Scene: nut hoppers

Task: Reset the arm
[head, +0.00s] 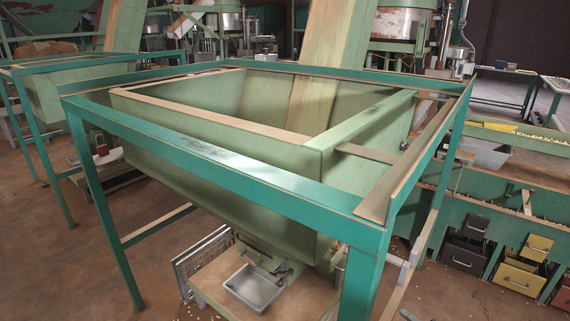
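Neither of my grippers shows in the head view, and no part of my arms can be made out. A large pale green hopper (215,151) hangs in a teal metal frame (221,168) at the centre. The part of the hopper that I can see into looks empty. A grey metal tray (254,289) sits below the hopper on a wooden board. I see nothing held.
The frame's legs stand close in front, one at the left (105,223) and one at the right. A second hopper (75,87) stands at the back left. Black and yellow drawers (520,276) line the right. Brown floor (60,285) is open at the lower left.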

